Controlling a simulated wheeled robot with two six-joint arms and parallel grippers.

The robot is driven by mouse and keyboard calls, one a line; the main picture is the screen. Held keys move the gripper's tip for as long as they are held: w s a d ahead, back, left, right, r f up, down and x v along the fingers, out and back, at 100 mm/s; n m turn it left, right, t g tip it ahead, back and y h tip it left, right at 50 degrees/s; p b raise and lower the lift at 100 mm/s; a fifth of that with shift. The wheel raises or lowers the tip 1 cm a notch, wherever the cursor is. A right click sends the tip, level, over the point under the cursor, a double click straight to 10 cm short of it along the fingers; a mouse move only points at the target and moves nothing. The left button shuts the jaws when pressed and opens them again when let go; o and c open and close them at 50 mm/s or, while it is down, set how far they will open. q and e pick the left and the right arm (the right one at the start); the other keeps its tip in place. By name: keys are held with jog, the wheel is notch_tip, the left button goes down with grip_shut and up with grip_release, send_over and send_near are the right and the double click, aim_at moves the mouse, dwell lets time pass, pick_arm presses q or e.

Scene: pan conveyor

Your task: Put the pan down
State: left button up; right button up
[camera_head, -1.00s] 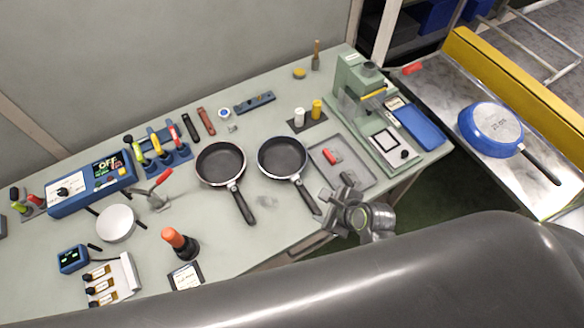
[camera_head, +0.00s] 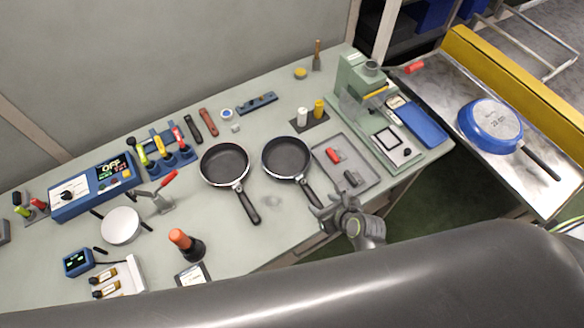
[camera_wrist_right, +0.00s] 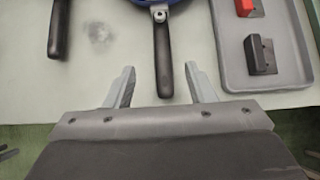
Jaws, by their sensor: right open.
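Two dark pans lie on the grey-green table in the head view. The left pan (camera_head: 224,163) has its handle toward the front. The right pan (camera_head: 286,158) also has its handle toward the front, its end near my right gripper (camera_head: 331,208). In the right wrist view, my right gripper (camera_wrist_right: 160,88) is open, its fingers on either side of the right pan's black handle (camera_wrist_right: 163,60) and apart from it. A blue upside-down pan (camera_head: 490,125) lies on the metal conveyor at the right. My left gripper is not in view.
A grey tray (camera_head: 364,181) with red and black blocks lies right of the right pan; a green machine (camera_head: 362,88) stands behind it. The left pan's handle (camera_wrist_right: 58,30) is left of my gripper. Dark gap between table and conveyor (camera_head: 540,180).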

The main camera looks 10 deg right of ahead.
aim_at(310, 192)
jog(key=x, duration=0.3)
jog(key=shift+w+f, duration=0.15)
jog(key=shift+w, duration=0.05)
jog(key=shift+w+a+f, duration=0.15)
jog(key=shift+w+f, duration=0.05)
jog(key=shift+w, duration=0.15)
jog(key=b+x, duration=0.1)
jog(key=x, duration=0.2)
jog(key=shift+w, duration=0.3)
jog(key=shift+w+a+f+b, duration=0.2)
jog(key=shift+w+f+b, duration=0.1)
jog(key=shift+w+b, duration=0.2)
jog(key=shift+s+r, duration=0.1)
jog(key=shift+c, duration=0.3)
grip_shut()
